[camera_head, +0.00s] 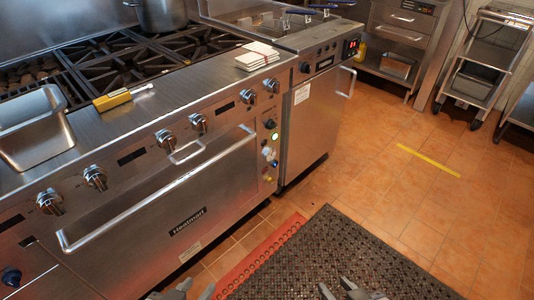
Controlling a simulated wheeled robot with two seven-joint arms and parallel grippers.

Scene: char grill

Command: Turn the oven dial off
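The steel range with its oven fills the left side. A narrow control strip right of the oven door (190,205) holds a small black dial (269,124), a lit green light (275,137) and small pale and blue controls (267,152) below. The dial's pointer is too small to read. Several larger silver knobs (198,123) line the range front. My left gripper (193,292) is at the bottom edge, open and empty, in front of and below the oven. My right gripper (337,291) is at the bottom, open and empty, over the mat. Both are partly cut off and well apart from the dials.
The oven door handle (150,192) juts forward. A fryer cabinet (312,125) with a red display stands right of the range. A steel pan (35,130), a yellow-handled tool (113,99) and white stacked sheets (257,56) lie on top. A dark mat (330,250) covers open tiled floor.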

